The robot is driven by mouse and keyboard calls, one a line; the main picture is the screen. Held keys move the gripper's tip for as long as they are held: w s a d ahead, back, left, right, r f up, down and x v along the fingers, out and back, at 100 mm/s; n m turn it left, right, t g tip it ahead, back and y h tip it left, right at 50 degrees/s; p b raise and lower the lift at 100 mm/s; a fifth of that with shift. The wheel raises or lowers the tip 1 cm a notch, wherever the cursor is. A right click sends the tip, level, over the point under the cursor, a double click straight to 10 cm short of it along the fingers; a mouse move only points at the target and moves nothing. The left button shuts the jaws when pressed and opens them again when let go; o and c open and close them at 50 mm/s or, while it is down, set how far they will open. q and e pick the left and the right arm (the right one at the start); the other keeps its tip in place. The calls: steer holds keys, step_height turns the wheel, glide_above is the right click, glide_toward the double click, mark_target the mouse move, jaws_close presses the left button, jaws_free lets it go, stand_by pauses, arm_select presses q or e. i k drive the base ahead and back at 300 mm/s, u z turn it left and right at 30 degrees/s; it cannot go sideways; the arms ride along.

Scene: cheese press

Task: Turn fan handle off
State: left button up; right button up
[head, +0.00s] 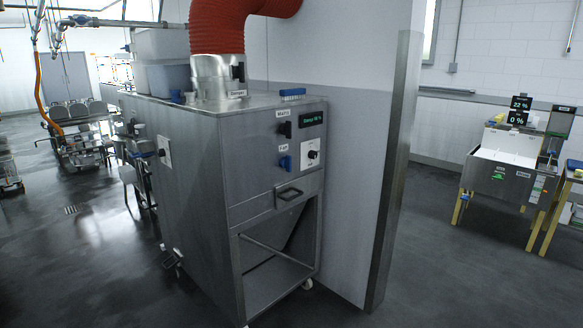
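The fan handle (286,163) is a small blue knob on the front panel of the grey metal cabinet (255,170), under a small label that seems to read "Fan". Its exact turn angle is too small to tell. Above it is a black switch (285,129) under a label that seems to read "Mains". To its right is a white plate with a black dial (313,155). Neither of my grippers is in view.
A dark display (311,118) with green text sits at the panel's upper right. A drawer handle (289,194) juts out below. A red duct (218,28) rises from the cabinet top. A white wall with a metal corner guard (396,170) stands right of the cabinet. Grey floor is open at left.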

mark_target(285, 162)
steer(key=z, duration=0.25)
steer(key=i, duration=0.3)
steer(key=z, duration=0.9)
steer(key=i, duration=0.95)
steer(key=z, duration=0.45)
steer(key=i, duration=1.1)
steer(key=u, duration=1.05)
steer(key=i, duration=0.9)
steer(key=u, duration=0.8)
